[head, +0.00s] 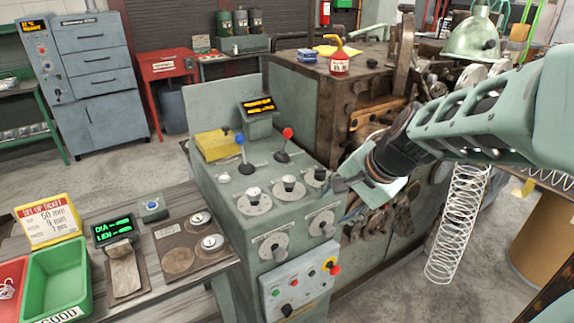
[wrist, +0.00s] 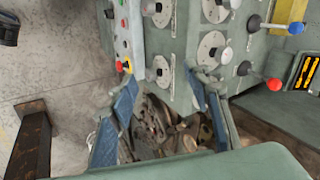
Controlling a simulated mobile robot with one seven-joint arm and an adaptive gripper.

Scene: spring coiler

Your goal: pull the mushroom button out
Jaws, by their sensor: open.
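The mushroom button (head: 333,267) is red on a yellow collar, at the right end of the light grey control box on the front of the green machine console. It also shows in the wrist view (wrist: 126,64), close to the tip of the left finger in that picture; I cannot tell how deep it sits. My gripper (head: 341,184) is above and slightly right of the button in the head view, apart from it. In the wrist view my gripper (wrist: 160,80) has its two blue-padded fingers spread, with nothing between them.
The console (head: 230,190) carries several dials and two levers, one with a red ball (head: 288,132) and one with a blue ball (head: 240,139). Dark machine parts (wrist: 160,125) lie beyond my fingers. A hanging wire spring (head: 458,225) is below my arm.

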